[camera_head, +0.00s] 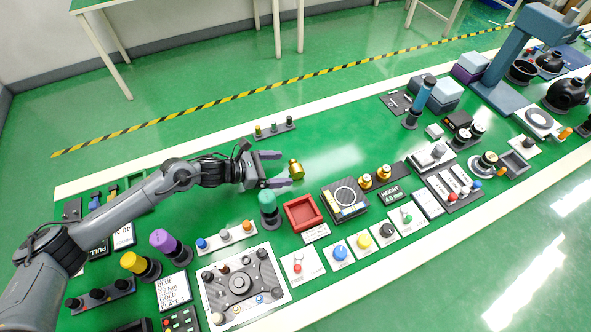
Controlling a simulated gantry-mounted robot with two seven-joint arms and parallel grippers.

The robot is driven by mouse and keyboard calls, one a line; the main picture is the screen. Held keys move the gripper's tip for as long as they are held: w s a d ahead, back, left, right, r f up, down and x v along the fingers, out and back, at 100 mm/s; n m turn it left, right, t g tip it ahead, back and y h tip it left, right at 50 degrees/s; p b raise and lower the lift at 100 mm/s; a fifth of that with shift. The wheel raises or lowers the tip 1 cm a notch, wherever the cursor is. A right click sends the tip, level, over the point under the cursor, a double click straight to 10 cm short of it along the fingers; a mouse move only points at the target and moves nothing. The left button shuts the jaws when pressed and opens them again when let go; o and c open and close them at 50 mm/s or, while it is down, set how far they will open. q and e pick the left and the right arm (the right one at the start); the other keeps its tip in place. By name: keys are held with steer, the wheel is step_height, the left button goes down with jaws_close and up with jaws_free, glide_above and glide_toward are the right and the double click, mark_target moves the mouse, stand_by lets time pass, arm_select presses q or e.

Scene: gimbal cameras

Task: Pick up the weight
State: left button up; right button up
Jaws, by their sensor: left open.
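The weight (296,170) is a small brass-coloured piece with a knob, on the green table near the middle of the head view. My left gripper (283,169) is open, its two dark fingers pointing right toward the weight. The weight is at or just beyond the fingertips, roughly level with the gap between them. I cannot tell whether it lies between the fingers or touches one. My right gripper is not in view.
A green-topped cylinder (268,208) and a red tray (303,213) stand just in front of the gripper. A scale (345,198) and two more brass weights (374,178) are to the right. A rack of small pegs (274,130) is behind.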

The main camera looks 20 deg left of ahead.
mark_target(290, 168)
arm_select(q)
steer(key=x, duration=0.4)
steer(key=shift+w+d+r+b, duration=0.1)
steer(key=shift+b, duration=0.2)
